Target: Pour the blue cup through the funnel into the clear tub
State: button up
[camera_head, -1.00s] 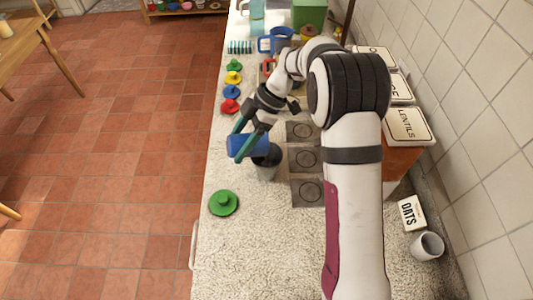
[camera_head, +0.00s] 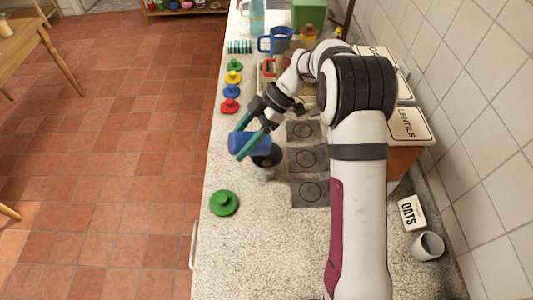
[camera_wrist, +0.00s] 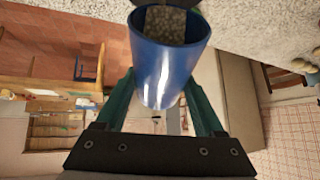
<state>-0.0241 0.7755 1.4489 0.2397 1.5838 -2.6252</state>
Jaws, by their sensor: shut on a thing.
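The blue cup (camera_head: 250,143) lies tipped on its side in the head view, its mouth end toward the dark funnel (camera_head: 267,154). My gripper (camera_head: 238,144) is shut on the cup, a green finger on each side. The funnel sits on the clear tub (camera_head: 263,174), which is mostly hidden below it. In the wrist view the blue cup (camera_wrist: 168,75) is between my fingers, with grainy grey-brown contents (camera_wrist: 166,24) visible at its mouth. I cannot tell whether any grains are falling.
A green knobbed lid (camera_head: 223,202) lies on the counter in front of the tub. Several coloured knobbed pieces (camera_head: 232,91) line the left edge. Dark square plates (camera_head: 308,160) lie right of the tub. A lentils box (camera_head: 408,125), an oats box (camera_head: 411,212) and a white cup (camera_head: 428,246) stand by the wall.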

jog(key=shift+w+d+r+g+y, duration=0.15)
jog(key=shift+d+r+g+y, duration=0.4)
jog(key=shift+y, duration=0.65)
dwell(0.8)
jog(key=shift+d, duration=0.1)
